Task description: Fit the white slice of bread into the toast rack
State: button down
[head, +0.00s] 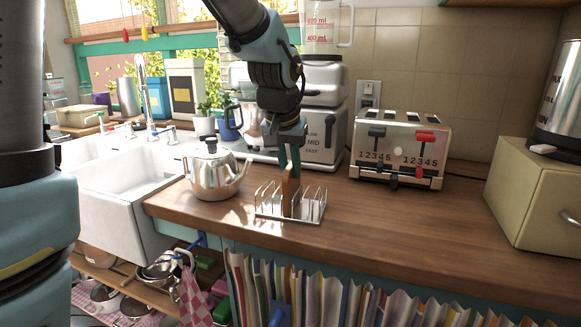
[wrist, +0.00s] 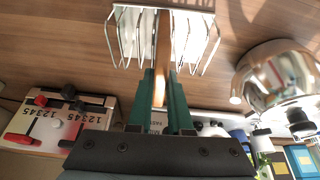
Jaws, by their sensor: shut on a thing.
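The slice of bread (head: 291,192) is seen nearly edge-on, with its brown crust towards the camera. My gripper (head: 290,166) is shut on its upper part from above and holds it upright. The metal wire toast rack (head: 308,218) stands on the wooden counter below my gripper. The lower part of the bread is among the rack's wires, near the middle. In the wrist view the bread (wrist: 163,50) shows as a thin brown strip between the green fingers (wrist: 163,88), with rack wires (wrist: 207,50) on both sides. I cannot tell whether its bottom edge touches the rack's base.
A shiny kettle (head: 212,172) stands close to the left of the rack. A toaster (head: 400,148) is at the back right and a blender (head: 322,110) is behind my arm. A cream bread box (head: 535,190) is at the right. The counter right of the rack is clear.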

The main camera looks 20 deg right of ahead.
jog(key=c, duration=0.8)
grip_release()
jog(key=shift+o, duration=0.2)
jog(key=b+v, duration=0.1)
jog(key=v, duration=0.9)
jog(key=shift+r, duration=0.35)
jog(key=shift+a, duration=0.1)
jog(key=w+a+f+n+y, duration=0.2)
jog(key=w+a+f+n, duration=0.15)
jog(key=a+f, duration=0.95)
jog(key=s+a+f+n+g, duration=0.1)
jog(key=s+a+f, duration=0.1)
jog(key=a+f, duration=0.2)
jog(key=s+a+f+n+g, duration=0.1)
jog(key=a+f, duration=0.4)
jog(key=a, duration=0.5)
jog(key=shift+s+a+n+y, duration=0.3)
jog(key=shift+s+n, duration=0.25)
jog(key=shift+s, duration=0.15)
